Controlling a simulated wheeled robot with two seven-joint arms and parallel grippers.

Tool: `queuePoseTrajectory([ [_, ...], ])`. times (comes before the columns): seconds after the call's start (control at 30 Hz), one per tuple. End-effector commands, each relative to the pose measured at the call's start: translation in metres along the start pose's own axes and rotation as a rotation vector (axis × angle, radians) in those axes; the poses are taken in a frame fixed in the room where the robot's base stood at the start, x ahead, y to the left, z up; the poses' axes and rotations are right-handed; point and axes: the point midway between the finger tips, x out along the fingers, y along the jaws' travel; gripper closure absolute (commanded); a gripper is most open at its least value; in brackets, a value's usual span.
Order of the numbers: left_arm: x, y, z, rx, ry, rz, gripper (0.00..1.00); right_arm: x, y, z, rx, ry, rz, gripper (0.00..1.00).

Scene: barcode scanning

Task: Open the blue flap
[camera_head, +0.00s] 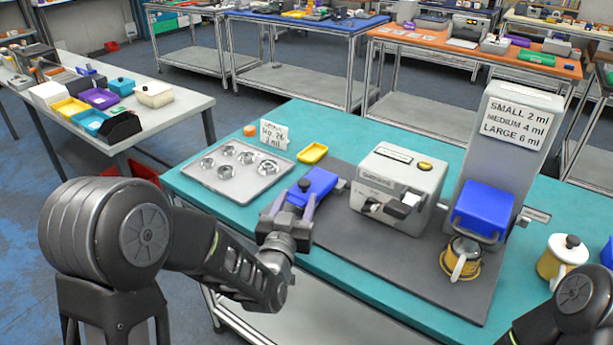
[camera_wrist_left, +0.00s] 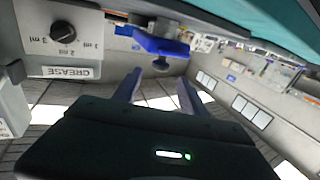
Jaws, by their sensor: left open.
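A blue flap (camera_head: 320,183) with a small dark knob sits at the left side of a grey machine (camera_head: 398,190) on the dark mat. In the left wrist view the flap (camera_wrist_left: 160,44) appears beyond my fingertips, beside the machine's dial and GREASE label. My left gripper (camera_head: 289,205) is open, its two fingers apart and pointing toward the flap. In the left wrist view my left gripper (camera_wrist_left: 158,88) has nothing visible between its fingers. Whether a finger touches the flap cannot be told. My right gripper is out of view; only part of the right arm shows at lower right.
A tall grey dispenser (camera_head: 508,145) with a blue box (camera_head: 483,210) stands to the right, a yellow pot (camera_head: 461,258) below it. A metal tray (camera_head: 240,168) with several round parts and a yellow dish (camera_head: 313,152) lie to the left. A yellow-and-white jug (camera_head: 562,258) stands at far right.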

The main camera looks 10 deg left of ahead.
Motion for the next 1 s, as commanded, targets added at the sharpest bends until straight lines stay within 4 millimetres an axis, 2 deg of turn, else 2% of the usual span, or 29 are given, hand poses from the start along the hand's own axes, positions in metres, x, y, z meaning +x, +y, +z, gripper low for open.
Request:
queuePoseTrajectory([
  [0.27,0.004,0.0,0.0,0.0,-0.002,0.0,0.5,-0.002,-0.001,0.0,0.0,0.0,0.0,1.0],
  [0.47,0.027,0.0,-0.001,0.001,-0.002,0.0,0.5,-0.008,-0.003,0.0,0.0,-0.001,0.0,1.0],
  [0.7,0.064,0.0,0.0,0.001,-0.003,0.0,0.5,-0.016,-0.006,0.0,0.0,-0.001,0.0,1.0],
  [0.83,0.075,0.0,0.0,0.0,-0.002,0.0,0.5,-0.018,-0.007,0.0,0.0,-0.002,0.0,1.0],
  [1.0,0.078,0.0,0.001,-0.001,-0.002,0.0,0.5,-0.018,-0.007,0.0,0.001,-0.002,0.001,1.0],
])
